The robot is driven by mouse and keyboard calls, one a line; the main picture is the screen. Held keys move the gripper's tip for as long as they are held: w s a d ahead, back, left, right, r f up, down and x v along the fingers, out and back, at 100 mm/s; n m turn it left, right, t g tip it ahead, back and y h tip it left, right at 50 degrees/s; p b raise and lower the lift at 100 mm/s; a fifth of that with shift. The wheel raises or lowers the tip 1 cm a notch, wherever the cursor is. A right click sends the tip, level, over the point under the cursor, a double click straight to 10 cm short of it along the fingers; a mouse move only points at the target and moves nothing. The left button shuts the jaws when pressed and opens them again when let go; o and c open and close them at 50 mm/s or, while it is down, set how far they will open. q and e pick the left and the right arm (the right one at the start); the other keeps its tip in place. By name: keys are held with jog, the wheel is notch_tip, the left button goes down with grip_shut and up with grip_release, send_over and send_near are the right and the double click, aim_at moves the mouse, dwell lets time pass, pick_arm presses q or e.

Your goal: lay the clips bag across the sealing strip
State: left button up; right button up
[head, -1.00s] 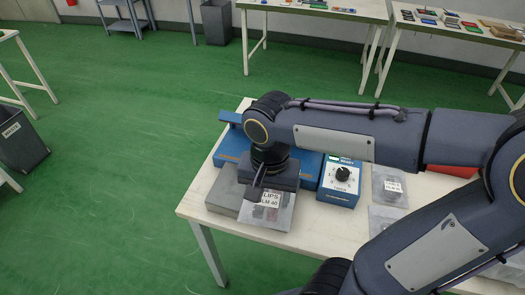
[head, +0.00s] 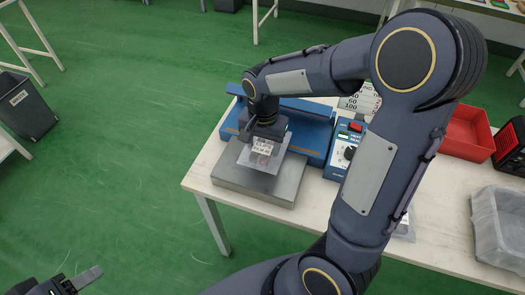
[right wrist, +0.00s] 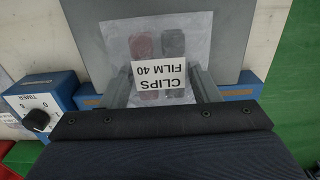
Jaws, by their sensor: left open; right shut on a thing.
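The clips bag (head: 262,152) is a clear pouch with a white label. My right gripper (head: 264,135) is shut on one end of it at the front side of the blue sealer (head: 306,110). In the right wrist view the bag (right wrist: 172,30) lies between the fingers, its label reading CLIPS FILM 40, and extends over the grey plate (right wrist: 90,50). The sealer's front edge (right wrist: 238,92) passes under the fingers. The gripper hides most of the sealing strip; I cannot tell whether the bag touches it. My left gripper (head: 82,283) is open and empty at the lower left, away from the table.
The grey plate (head: 235,180) stands before the sealer. A timer box (head: 343,148) sits to its right, partly behind my right arm. A red bin (head: 466,135) and a grey bin (head: 500,225) stand further right. The table's left front corner is clear.

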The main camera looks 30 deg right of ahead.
aim_at(262, 152)
jog(key=shift+w+d+f, duration=0.1)
jog(key=shift+w+f, duration=0.15)
jog(key=shift+f, duration=1.65)
jog(key=shift+f, duration=0.15)
jog(key=o, duration=1)
jog(key=shift+b, duration=0.3)
